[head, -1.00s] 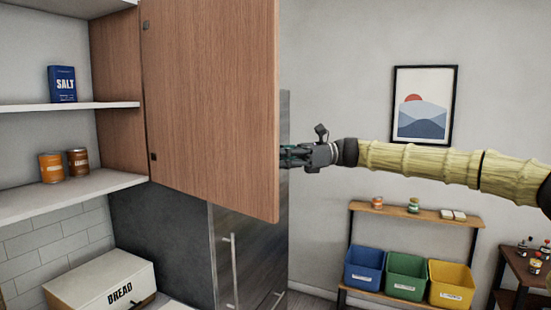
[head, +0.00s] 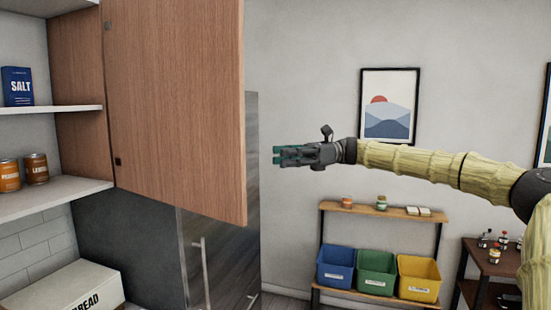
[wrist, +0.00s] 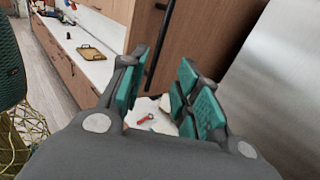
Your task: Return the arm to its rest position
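My gripper (head: 277,155) is at the end of my outstretched arm, to the right of the open cabinet door (head: 180,100) and clear of its edge in the head view. In the wrist view my gripper (wrist: 158,95) shows its teal finger pads apart with nothing between them. The door also shows beyond the fingers in the wrist view (wrist: 205,35), with a dark handle.
The open cabinet holds a salt box (head: 18,87) and two cans. A bread box (head: 65,290) sits below. A shelf (head: 385,211) with blue, green and yellow bins stands at the right, and a side table (head: 490,258) farther right. A counter with a cutting board (wrist: 91,53) runs behind.

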